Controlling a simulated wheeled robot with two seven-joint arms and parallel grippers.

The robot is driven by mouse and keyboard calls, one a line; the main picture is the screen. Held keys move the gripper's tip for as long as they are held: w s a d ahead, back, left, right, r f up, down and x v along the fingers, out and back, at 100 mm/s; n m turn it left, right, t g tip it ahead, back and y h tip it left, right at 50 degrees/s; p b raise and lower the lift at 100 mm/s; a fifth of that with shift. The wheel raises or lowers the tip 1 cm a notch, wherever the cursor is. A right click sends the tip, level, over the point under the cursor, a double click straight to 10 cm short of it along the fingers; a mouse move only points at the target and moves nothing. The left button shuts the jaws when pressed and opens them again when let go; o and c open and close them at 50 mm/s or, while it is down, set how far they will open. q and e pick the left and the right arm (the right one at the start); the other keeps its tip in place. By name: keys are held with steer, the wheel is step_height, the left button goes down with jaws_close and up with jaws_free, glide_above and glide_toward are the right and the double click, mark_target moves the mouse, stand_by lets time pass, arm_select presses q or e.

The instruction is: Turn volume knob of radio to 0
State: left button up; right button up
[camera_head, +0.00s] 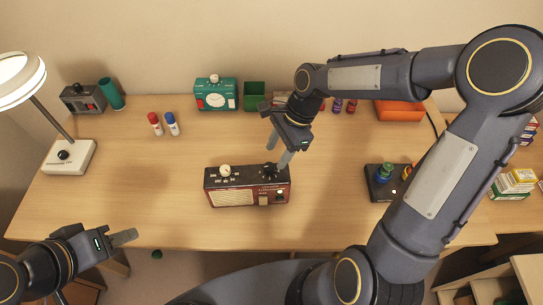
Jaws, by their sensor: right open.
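The radio (236,199) is a dark red and brown box with a cream grille, standing near the middle of the desk. A white knob (225,170) sits on its top left, and a dark knob (271,169) sits on its top right. My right gripper (278,155) is open, pointing down just above the dark knob. I cannot tell whether its fingers touch the knob. My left gripper (127,238) is over the desk's front left edge, apart from the radio. Its opening is not clear.
A lamp (68,157) stands at the left. A teal device (215,97), a green box (254,95) and an orange box (399,111) are at the back. Two markers (172,124) stand back left. A black tray (373,191) lies right. Desk left of the radio is clear.

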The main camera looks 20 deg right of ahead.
mark_target(270, 166)
steer(key=shift+x, duration=2.2)
steer(key=c, duration=1)
